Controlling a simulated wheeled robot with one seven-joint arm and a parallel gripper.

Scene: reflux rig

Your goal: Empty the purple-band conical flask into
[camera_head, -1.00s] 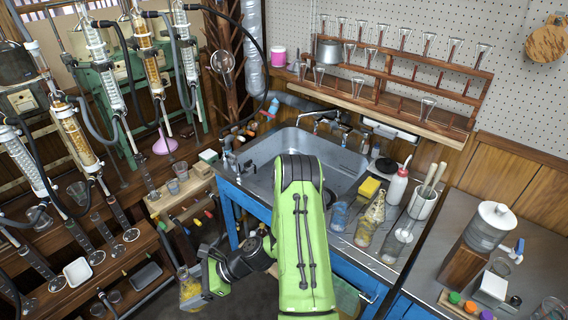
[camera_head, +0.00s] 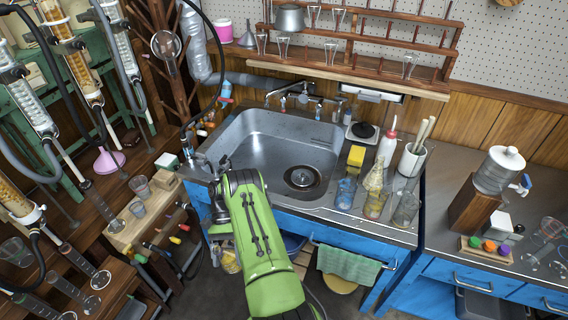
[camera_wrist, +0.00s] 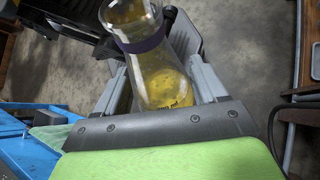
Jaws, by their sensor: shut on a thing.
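The purple-band conical flask (camera_wrist: 158,70) is between the jaws of my gripper (camera_wrist: 166,88) in the wrist view. It is clear glass with a purple band around its neck and holds yellow liquid. My gripper is shut on its body. In the head view the flask (camera_head: 230,262) shows partly, low by the left front of the blue sink cabinet, below counter height. My green arm hides part of this area. The steel sink (camera_head: 258,135) is behind my arm, with an empty-looking basin and a round drain.
Several flasks (camera_head: 375,204) stand right of the sink, near a yellow sponge (camera_head: 356,157), a wash bottle (camera_head: 387,149) and a white pot (camera_head: 411,162). Taps (camera_head: 301,97) rise behind the basin. A towel (camera_head: 347,266) hangs in front. Beakers stand on a wooden rack (camera_head: 122,236) at left.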

